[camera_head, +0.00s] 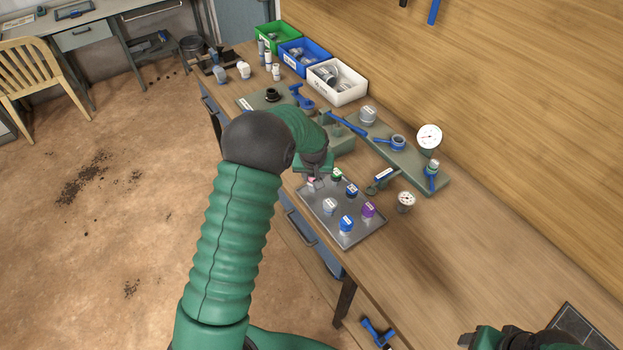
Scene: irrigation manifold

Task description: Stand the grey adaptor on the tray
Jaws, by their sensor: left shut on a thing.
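The grey metal tray (352,238) lies on the bench near its front edge. A light grey adaptor (330,206) with a white label stands upright on it. A blue one (346,223), a purple one (368,211), a dark blue one (351,190) and a dark green one (337,174) also stand there. My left gripper (314,182) is at the tray's far left end, pointing down, shut on a small pale pinkish-grey thing, mostly hidden by the fingers. My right gripper (492,338) is partly in view at the bottom right; its jaws cannot be made out.
Green (270,33), blue (295,65) and white (347,94) bins stand at the back.

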